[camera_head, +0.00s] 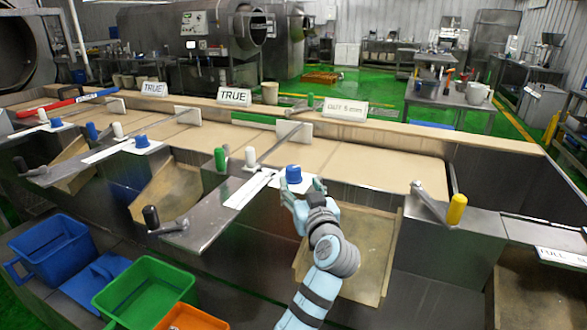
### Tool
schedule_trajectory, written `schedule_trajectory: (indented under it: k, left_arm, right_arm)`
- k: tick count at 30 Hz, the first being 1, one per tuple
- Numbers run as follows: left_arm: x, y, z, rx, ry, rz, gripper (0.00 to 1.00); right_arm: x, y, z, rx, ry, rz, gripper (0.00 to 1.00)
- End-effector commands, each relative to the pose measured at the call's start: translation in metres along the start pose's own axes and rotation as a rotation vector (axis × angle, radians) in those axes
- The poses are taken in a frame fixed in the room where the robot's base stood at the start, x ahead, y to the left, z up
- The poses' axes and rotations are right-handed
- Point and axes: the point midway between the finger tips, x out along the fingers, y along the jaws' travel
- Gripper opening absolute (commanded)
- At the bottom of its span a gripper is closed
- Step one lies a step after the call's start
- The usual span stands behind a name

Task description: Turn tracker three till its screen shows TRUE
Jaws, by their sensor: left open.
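The third screen (345,107) reads what looks like "OUT 5 mm". Two other screens, one at the left (154,89) and one in the middle (234,96), read TRUE. The nearest blue knob (293,173) stands on a white strip at the end of a long metal rod, which runs to a pale block (294,131) on the belt. My left gripper (302,188) is open at this knob, its pale fingers on the near side and partly to either side. I cannot tell whether they touch it. My right gripper is not in view.
Two more blue knobs, one in the middle (141,141) and one farther left (56,122), sit on similar strips. Blue (50,249) and green bins (143,292) are at lower left.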

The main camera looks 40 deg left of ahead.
Motion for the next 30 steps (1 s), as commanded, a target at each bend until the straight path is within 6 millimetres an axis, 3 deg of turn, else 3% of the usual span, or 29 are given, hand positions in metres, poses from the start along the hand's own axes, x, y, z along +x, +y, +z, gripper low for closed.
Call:
schedule_trajectory:
  k: [3,9,15,22,30]
  left_arm:
    - [0.034,-0.001,-0.001,0.003,0.003,-0.004,0.55]
    - [0.075,-0.001,0.0,0.002,0.001,-0.002,0.55]
    - [0.09,-0.001,0.0,0.0,-0.001,-0.001,0.55]
    - [0.091,-0.001,0.001,0.0,-0.001,-0.001,0.55]
    - [0.091,-0.001,0.001,0.0,-0.001,-0.001,0.12]
  right_arm:
    - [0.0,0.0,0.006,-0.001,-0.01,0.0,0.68]
    - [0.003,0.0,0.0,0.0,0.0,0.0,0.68]
    - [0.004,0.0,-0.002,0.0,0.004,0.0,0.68]
    - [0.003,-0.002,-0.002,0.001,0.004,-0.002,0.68]
    - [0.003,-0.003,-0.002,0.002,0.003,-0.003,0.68]
